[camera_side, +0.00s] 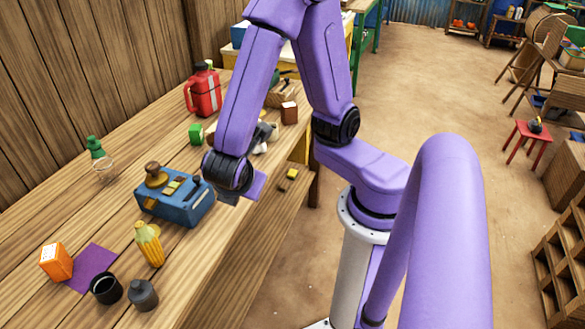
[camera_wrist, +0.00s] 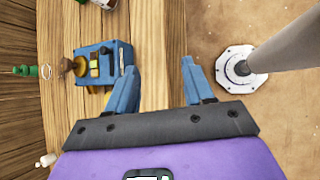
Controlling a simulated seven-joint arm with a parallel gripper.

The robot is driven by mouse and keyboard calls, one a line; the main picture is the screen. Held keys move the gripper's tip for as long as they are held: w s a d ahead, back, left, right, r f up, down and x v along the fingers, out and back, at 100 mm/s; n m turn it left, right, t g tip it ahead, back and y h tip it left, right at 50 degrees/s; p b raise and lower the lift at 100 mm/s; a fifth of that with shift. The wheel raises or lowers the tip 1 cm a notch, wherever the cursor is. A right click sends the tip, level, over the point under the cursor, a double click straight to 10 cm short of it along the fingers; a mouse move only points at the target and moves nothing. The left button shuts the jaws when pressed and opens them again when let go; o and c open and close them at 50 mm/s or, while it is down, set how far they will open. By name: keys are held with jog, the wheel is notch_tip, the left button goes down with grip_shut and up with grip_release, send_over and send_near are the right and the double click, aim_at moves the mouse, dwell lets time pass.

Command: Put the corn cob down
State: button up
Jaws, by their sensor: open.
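The yellow corn cob (camera_side: 148,243) is on the wooden table in the side view, in front of the blue balance box. It looks roughly upright and slightly tilted; I cannot make it out surely in the wrist view. My gripper (camera_wrist: 162,85) is open, with nothing between its blue fingers, above the table's front edge. In the side view its fingers are mostly hidden behind my wrist, right of the blue balance box (camera_side: 178,210) and apart from the cob. The box also shows in the wrist view (camera_wrist: 121,60), left of my fingers.
A purple mat (camera_side: 98,262), orange carton (camera_side: 56,262), black cup (camera_side: 106,290) and grey jar (camera_side: 143,295) are near the cob.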

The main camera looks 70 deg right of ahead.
jog(key=s+d+r+m+g+y, duration=0.2)
jog(key=s+r+m+g+y, duration=0.1)
jog(key=s+y, duration=0.4)
jog(key=s+r+m, duration=0.1)
jog(key=s+m, duration=0.1)
jog(key=shift+s+d+r+m+y, duration=0.2)
jog(key=shift+s+r+m+y, duration=0.1)
jog(key=shift+s+y, duration=0.1)
dwell(0.8)
